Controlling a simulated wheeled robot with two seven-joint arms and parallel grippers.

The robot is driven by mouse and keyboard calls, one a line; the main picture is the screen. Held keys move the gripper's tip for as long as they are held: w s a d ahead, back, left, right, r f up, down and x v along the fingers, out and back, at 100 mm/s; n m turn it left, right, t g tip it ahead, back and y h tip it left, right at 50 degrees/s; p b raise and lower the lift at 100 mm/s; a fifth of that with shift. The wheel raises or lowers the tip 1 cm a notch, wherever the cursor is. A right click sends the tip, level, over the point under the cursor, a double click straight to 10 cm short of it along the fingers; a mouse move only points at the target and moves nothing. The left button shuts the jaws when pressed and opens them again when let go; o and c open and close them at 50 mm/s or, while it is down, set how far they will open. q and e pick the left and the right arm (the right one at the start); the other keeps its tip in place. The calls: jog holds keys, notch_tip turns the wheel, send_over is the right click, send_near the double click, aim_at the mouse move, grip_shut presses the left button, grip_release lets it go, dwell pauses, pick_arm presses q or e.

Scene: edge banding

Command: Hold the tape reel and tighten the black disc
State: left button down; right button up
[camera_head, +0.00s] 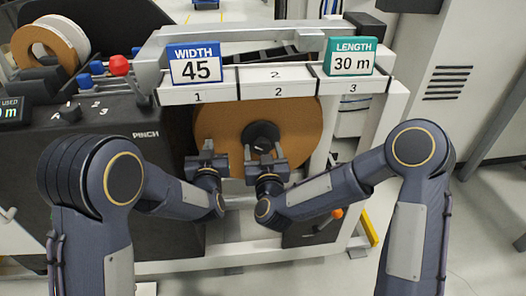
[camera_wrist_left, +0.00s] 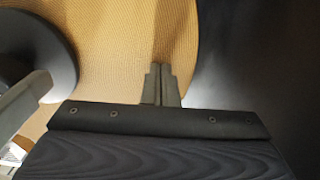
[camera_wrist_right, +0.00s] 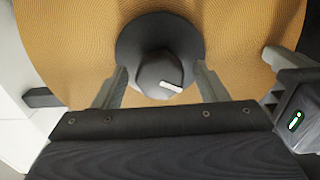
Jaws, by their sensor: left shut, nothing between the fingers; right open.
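The tape reel (camera_head: 303,122) is a large tan-brown disc standing upright on the machine's front, below the numbered shelf. The black disc (camera_head: 262,132) with its knob sits at the reel's centre; it also shows in the right wrist view (camera_wrist_right: 190,40). My left gripper (camera_head: 207,148) is shut and empty in front of the reel's left part; in the left wrist view its fingers (camera_wrist_left: 162,72) are together over the reel face near its edge. My right gripper (camera_head: 264,152) is open just below the disc; in the right wrist view its fingers (camera_wrist_right: 160,75) stand on either side of the black knob (camera_wrist_right: 160,75).
A shelf with compartments 1, 2 and 3 (camera_head: 278,91) runs above the reel, carrying a blue WIDTH 45 sign (camera_head: 195,64) and a green LENGTH 30 m sign (camera_head: 351,57). White frame posts stand right.

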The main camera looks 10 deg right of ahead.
jog(key=shift+c, duration=0.3)
jog(key=c, duration=0.9)
jog(key=shift+m, duration=0.3)
jog(key=m, duration=0.5)
jog(key=shift+a+m, duration=0.1)
jog(key=shift+m, duration=0.2)
jog(key=m, duration=0.5)
jog(key=shift+m, duration=0.3)
jog(key=shift+r, duration=0.1)
jog(key=o, duration=1)
jog(key=shift+c, duration=0.2)
